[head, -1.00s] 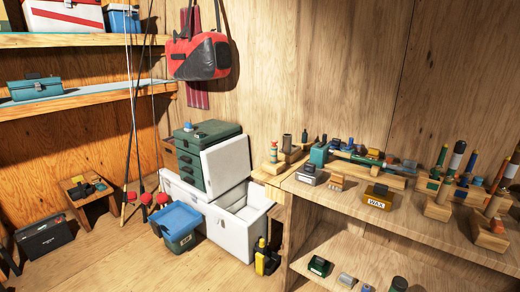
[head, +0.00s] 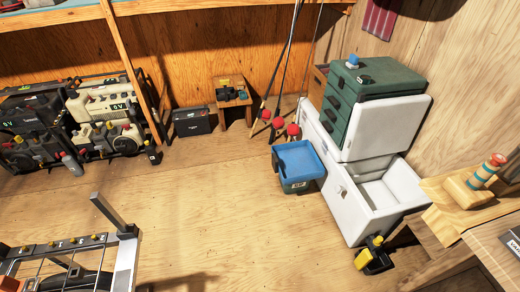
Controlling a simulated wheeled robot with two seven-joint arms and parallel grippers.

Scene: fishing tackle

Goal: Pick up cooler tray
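A white cooler (head: 352,212) stands open on the floor at the right, its white lid (head: 392,127) raised. Its visible interior (head: 378,196) looks pale and mostly empty, with part of the inside hidden by the near wall. A shallow blue tray-like top (head: 298,158) sits on a teal bin (head: 299,185) on the floor against the cooler's left side. I cannot tell whether this blue piece is the cooler tray. Neither of my grippers shows in the head view.
A green drawer box (head: 372,80) stands behind the lid. A black-and-yellow item (head: 374,256) is on the floor before the cooler. A wooden bench (head: 452,215) borders the right. A metal rack (head: 122,262) fills the lower left. The middle floor is clear.

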